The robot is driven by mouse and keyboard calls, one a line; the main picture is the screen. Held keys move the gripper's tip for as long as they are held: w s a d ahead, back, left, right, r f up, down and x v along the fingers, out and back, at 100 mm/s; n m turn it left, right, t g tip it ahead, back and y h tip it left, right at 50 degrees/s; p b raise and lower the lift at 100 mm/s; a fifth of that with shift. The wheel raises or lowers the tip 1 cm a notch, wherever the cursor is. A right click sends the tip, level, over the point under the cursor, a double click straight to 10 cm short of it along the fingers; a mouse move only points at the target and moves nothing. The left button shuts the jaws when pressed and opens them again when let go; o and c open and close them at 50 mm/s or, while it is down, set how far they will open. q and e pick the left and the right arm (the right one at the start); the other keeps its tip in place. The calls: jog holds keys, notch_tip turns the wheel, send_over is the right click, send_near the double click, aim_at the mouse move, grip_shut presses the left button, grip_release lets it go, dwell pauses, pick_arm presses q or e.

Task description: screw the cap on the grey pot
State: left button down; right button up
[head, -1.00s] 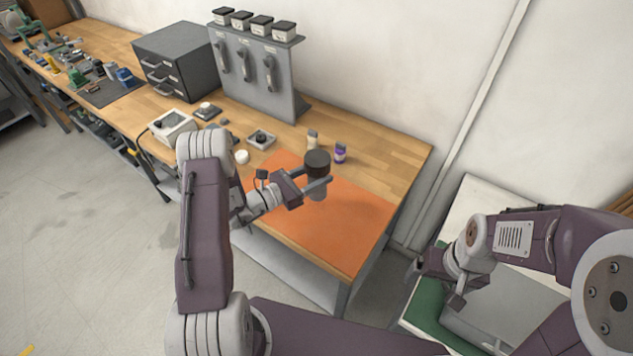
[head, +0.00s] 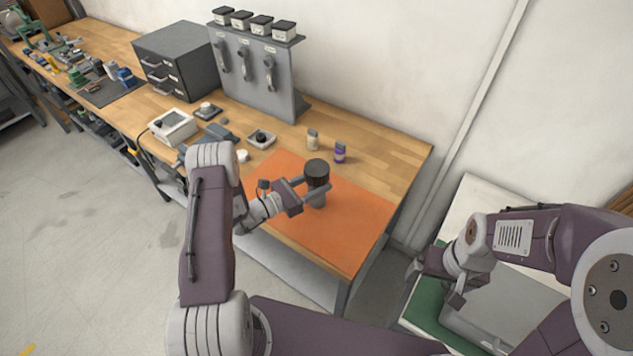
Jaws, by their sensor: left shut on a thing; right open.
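The dark cap (head: 317,169) is a wide black disc in the jaws of my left gripper (head: 318,184). The gripper comes in level from the left, one finger on each side of the cap. The grey pot (head: 317,199) stands upright on the orange mat (head: 350,226), directly under the cap and partly hidden by the near finger. The cap appears to sit on the pot's top, but the finger hides the join, so I cannot tell whether they touch. My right gripper (head: 437,282) is open and empty at the lower right, away from the mat.
A purple bottle (head: 340,153) and a pale jar (head: 313,140) stand just behind the mat. A small tray with a black knob (head: 261,138) and a white round piece (head: 242,156) lie to the left. The mat's right part is clear.

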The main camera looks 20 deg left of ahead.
pick_arm(q)
jog(key=c, duration=0.6)
grip_release()
jog(key=shift+f, duration=0.1)
jog(key=shift+r+p, duration=0.3)
jog(key=shift+p, duration=0.05)
jog(key=b+v, duration=0.2)
jog(key=v, duration=1)
jog(key=shift+a+f, duration=0.1)
jog(key=shift+f, duration=0.05)
